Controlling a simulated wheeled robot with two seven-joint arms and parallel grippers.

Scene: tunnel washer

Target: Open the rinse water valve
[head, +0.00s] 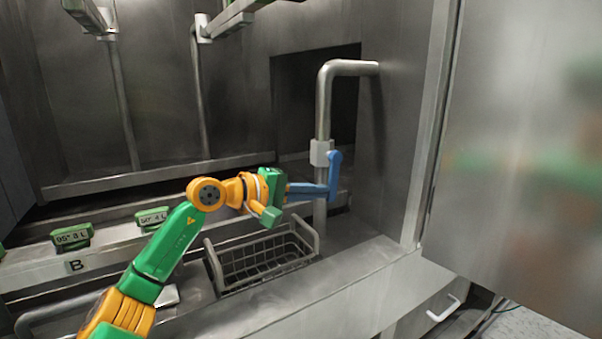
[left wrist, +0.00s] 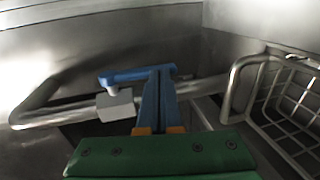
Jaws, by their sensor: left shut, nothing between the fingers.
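The valve has a pale body (head: 321,152) on a vertical steel pipe (head: 324,105) that bends into the right wall. Its blue lever (head: 335,170) hangs down from the body, roughly in line with the pipe. My left gripper (head: 322,189) has its blue fingers shut and empty, with the tips at the lever's lower part; I cannot tell if they touch it. In the left wrist view, the fingers (left wrist: 160,72) overlap the free end of the lever (left wrist: 130,76), beside the valve body (left wrist: 115,105). My right gripper is not in view.
A wire basket (head: 262,262) sits below my left gripper. Green labelled tags (head: 72,237) stand on the ledge at left. A dark opening (head: 300,100) lies behind the pipe. A large steel panel (head: 520,150) fills the right side.

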